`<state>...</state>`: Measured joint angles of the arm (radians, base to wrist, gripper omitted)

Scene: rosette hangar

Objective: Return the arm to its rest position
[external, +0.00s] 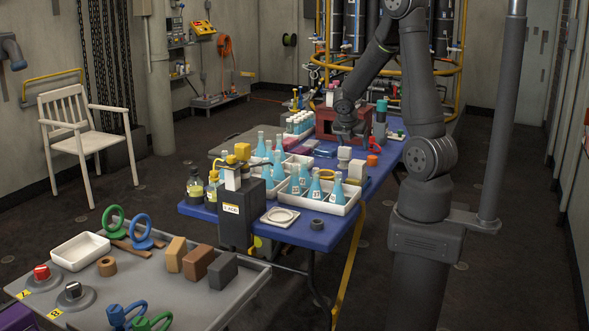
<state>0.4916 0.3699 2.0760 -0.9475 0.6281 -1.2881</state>
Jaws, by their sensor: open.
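My gripper (348,137) is open and points down over the far half of the blue table (327,228). It is small in the external view, and I see nothing held in it. A dark red box (328,124) stands right beside and behind it. A pale block-topped item (344,157) stands just below it on the table. I cannot tell the exact gap between them. My arm rises from its base at the right, bends at the top of the picture and comes down to the gripper.
White trays hold several blue flasks (315,187). A black box (238,215) stands at the table's near end. A grey bench (180,290) in front carries blocks, rings and knobs. A grey pole (500,120) stands close to the arm's right. A white chair (88,130) is at left.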

